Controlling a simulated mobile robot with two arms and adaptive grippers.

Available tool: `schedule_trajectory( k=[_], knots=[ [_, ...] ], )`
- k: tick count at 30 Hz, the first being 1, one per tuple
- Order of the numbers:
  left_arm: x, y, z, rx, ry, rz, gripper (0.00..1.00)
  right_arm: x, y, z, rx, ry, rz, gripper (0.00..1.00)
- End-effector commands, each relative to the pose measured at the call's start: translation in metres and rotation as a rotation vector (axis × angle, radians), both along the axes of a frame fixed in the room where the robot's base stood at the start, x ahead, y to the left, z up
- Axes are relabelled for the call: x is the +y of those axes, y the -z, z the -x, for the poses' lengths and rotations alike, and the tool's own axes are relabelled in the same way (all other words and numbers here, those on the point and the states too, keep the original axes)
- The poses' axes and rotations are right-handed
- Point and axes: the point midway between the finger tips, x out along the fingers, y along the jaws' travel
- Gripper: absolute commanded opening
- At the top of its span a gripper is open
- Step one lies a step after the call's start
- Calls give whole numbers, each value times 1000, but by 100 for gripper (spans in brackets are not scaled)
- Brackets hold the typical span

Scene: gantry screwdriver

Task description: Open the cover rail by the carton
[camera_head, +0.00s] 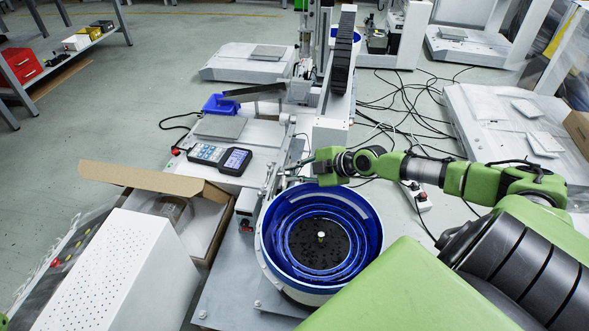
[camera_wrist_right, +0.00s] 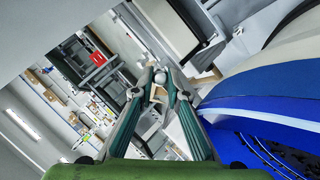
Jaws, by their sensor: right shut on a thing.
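My right gripper (camera_head: 299,165) reaches in from the right, over the far rim of the blue bowl feeder. In the right wrist view, the fingers of my right gripper (camera_wrist_right: 160,82) close in on a small, light, rounded piece, which looks like a knob or handle. The gripper is shut on it. The cover rail is too small and partly hidden, so I cannot tell how far open it is. My left gripper is not in view.
The blue bowl feeder (camera_head: 365,232) stands just below my right gripper. A white perforated box (camera_head: 120,262) is at the lower left. A handheld controller (camera_head: 236,160) lies on the bench beyond the carton. Cables (camera_head: 405,105) cover the floor at the right.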

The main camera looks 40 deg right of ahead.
Motion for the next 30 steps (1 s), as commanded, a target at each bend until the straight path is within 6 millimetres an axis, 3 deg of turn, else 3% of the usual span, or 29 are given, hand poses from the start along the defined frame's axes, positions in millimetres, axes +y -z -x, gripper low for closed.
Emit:
schedule_trajectory(
  k=[5,6,8,20,30],
  knots=[
    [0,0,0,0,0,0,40,1,1,1,3,-1,-1,0],
    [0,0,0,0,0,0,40,1,1,1,3,-1,-1,19],
    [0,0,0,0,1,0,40,1,1,1,3,-1,-1,30],
    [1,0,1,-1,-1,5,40,2,4,4,10,-4,-2,30],
    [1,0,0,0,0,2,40,-6,-9,24,14,-5,3,30]
  ],
)
